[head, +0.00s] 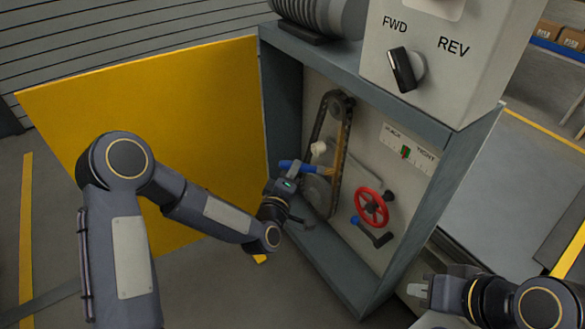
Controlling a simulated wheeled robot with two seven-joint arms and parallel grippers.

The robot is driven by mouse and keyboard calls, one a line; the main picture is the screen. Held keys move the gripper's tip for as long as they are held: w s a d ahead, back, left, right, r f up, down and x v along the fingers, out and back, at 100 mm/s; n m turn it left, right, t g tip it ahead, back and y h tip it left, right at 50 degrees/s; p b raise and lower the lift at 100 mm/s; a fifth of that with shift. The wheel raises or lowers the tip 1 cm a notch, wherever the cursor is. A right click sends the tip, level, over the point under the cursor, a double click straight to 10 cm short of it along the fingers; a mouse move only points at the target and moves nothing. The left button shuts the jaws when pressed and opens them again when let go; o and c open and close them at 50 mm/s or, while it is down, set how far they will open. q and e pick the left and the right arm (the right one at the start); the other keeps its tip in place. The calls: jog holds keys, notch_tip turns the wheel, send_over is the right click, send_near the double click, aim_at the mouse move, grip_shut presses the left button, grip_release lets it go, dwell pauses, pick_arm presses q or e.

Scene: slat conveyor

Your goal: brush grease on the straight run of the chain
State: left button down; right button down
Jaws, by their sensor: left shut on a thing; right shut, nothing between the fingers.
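The chain (347,112) runs in a tall loop inside the open cabinet, around an upper sprocket (336,104) and a lower wheel (317,190). An amber strip (340,158) shows along the right straight run; I cannot tell whether it is grease or bristles. My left gripper (291,176) is shut on a blue-handled brush (287,164), which points right towards the chain's lower half. Its tip is too small to tell whether it touches the chain. My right gripper (418,290) is shut and empty, low on the right outside the cabinet.
A yellow door (150,110) stands open at left. Inside the cabinet are a red handwheel (371,207), a blue-gripped crank (378,237), a slack/tight gauge (408,147) and a pale knob (318,148). A FWD/REV switch (405,69) sits on the box above.

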pick_arm(q)
notch_tip(320, 180, down, 10)
jog(key=shift+r, duration=0.25)
dwell(0.8)
jog(key=shift+f, duration=0.15)
notch_tip(320, 180, down, 7)
dwell(0.8)
jog(key=shift+a, duration=0.1)
jog(key=shift+s+a, duration=0.9)
jog(key=shift+a, duration=0.3)
jog(key=shift+s+a, duration=0.85)
jog(key=shift+a, duration=0.3)
jog(key=shift+s+a, duration=0.45)
jog(key=shift+a, duration=0.2)
jog(key=shift+s+a, duration=0.45)
jog(key=shift+a, duration=0.15)
